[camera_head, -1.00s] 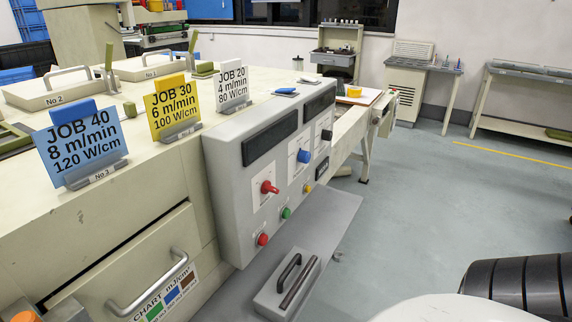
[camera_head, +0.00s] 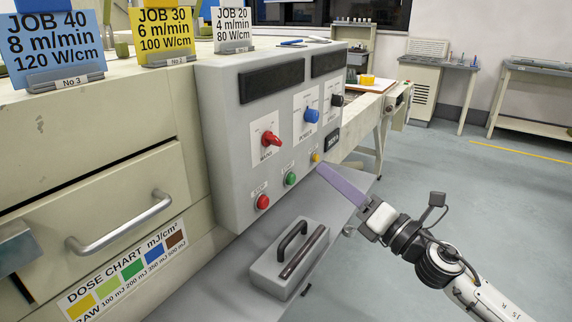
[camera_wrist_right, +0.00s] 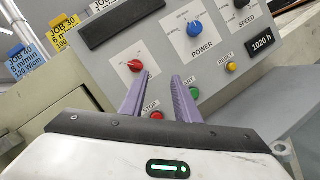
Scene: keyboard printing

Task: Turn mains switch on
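The control panel (camera_head: 225,150) is a grey box with a red rotary knob (camera_head: 270,139) on a white plate at its left; that plate's label is too small to read surely. The red knob also shows in the right wrist view (camera_wrist_right: 135,66), pointing sideways. My right gripper (camera_head: 321,169) is in front of the panel's lower right, apart from it. In the right wrist view its two purple fingers (camera_wrist_right: 161,76) are spread with nothing between them, and the red knob is just beyond and left of the left fingertip. My left gripper is not in view.
The blue POWER knob (camera_head: 311,116), black SPEED knob (camera_head: 337,100), red STOP button (camera_head: 263,202), green button (camera_head: 290,179) and yellow RESET button (camera_head: 315,157) are close by. A grey box with a black handle (camera_head: 290,258) sits on the shelf below. Open floor lies right.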

